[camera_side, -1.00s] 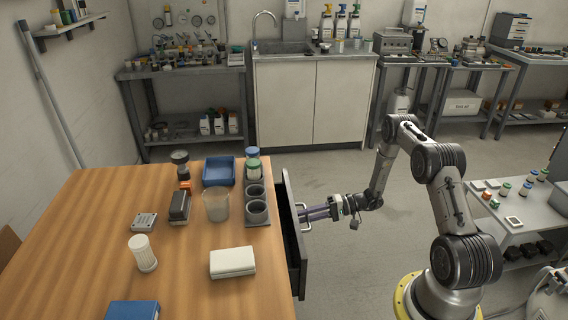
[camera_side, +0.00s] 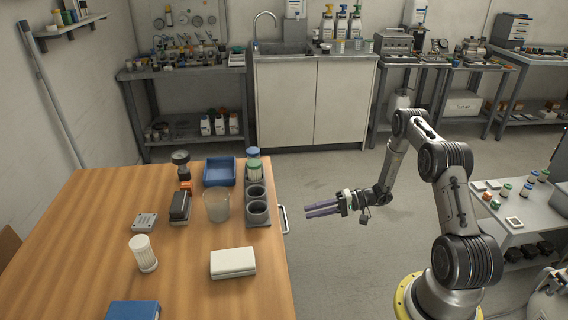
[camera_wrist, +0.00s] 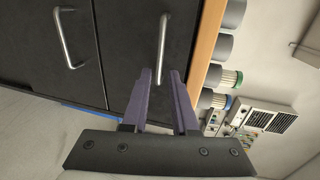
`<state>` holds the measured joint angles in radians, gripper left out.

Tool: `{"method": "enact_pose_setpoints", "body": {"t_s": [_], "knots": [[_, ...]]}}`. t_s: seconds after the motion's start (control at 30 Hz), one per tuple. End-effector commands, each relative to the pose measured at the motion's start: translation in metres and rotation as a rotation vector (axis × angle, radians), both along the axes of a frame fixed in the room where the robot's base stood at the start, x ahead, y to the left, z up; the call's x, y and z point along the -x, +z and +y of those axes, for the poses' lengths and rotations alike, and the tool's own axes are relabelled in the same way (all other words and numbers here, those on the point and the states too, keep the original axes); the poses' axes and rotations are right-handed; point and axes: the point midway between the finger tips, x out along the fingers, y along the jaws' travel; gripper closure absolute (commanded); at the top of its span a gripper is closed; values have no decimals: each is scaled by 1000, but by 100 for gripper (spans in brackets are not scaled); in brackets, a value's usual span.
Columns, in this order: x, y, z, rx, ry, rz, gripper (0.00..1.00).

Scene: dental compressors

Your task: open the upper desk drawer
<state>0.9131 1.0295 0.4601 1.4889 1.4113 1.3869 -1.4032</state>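The desk's upper drawer (camera_wrist: 130,40) has a dark front just below the wooden top. It looks shut, flush with the front beside it. Its metal bar handle (camera_wrist: 162,45) also shows at the desk edge in the side view (camera_side: 284,220). My gripper (camera_wrist: 161,75) is open and empty, with two purple fingers apart. In the wrist view the fingertips lie on either side of the handle's near end. In the side view my gripper (camera_side: 307,210) is to the right of the handle, with a gap between them.
A second drawer front with its own handle (camera_wrist: 66,38) is beside the upper one in the wrist view. The desktop (camera_side: 190,290) holds cups, a blue tray (camera_side: 219,171), a white block (camera_side: 233,262) and other small items. The floor around my gripper is clear.

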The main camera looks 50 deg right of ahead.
Motion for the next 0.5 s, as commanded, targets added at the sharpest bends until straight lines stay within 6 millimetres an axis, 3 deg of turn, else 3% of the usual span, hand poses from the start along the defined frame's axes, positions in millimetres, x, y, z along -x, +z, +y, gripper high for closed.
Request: {"method": "enact_pose_setpoints", "body": {"t_s": [0.27,0.5], "knots": [[33,10,-34,1,-4,0,73],[4,39,-14,66,81,-45,73]]}}
